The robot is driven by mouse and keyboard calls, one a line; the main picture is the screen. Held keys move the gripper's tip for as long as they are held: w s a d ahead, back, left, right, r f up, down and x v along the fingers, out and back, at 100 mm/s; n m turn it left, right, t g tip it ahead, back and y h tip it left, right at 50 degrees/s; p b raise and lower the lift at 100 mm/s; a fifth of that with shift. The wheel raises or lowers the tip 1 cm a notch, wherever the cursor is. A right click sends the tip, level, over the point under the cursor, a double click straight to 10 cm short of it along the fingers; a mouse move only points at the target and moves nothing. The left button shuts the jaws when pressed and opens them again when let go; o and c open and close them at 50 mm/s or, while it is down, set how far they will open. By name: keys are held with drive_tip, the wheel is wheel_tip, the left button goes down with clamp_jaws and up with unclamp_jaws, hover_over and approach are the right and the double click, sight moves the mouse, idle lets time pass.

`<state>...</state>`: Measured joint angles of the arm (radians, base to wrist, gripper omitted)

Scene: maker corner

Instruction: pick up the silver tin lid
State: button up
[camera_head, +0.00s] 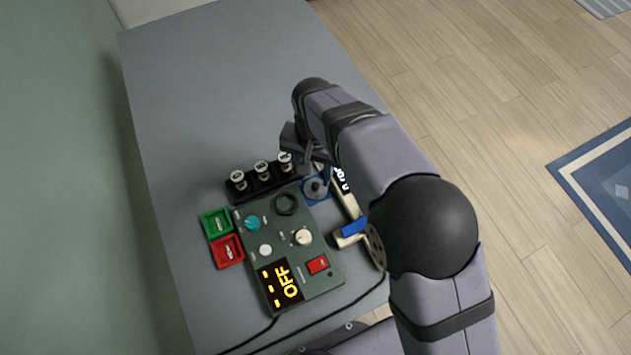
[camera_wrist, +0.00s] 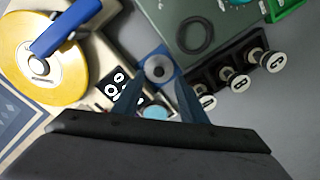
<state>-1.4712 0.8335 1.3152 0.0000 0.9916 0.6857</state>
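The silver tin lid (camera_wrist: 158,68) looks like a small round grey disc with a dark knob at its centre. It lies on a blue square pad (camera_wrist: 147,51). In the head view the lid (camera_head: 316,187) sits just right of the panel's top corner, partly under my arm. My gripper (camera_wrist: 162,76) is open, with one finger to each side of the lid in the wrist view. I cannot tell whether the fingers touch it or how high they are above it.
A green control panel (camera_head: 285,232) reading OFF stands close by, with a black rack of knobbed plungers (camera_head: 262,181) behind it. A cream device with a blue lever (camera_head: 354,227) and a yellow disc (camera_wrist: 70,75) is on the other side. The table's far part (camera_head: 220,80) is clear.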

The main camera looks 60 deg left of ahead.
sight(315, 186)
drive_tip(key=shift+w+f+p, duration=0.1)
drive_tip(key=shift+f+p, duration=0.8)
drive_tip(key=shift+f, duration=1.65)
drive_tip(key=shift+c, duration=0.3)
clamp_jaws()
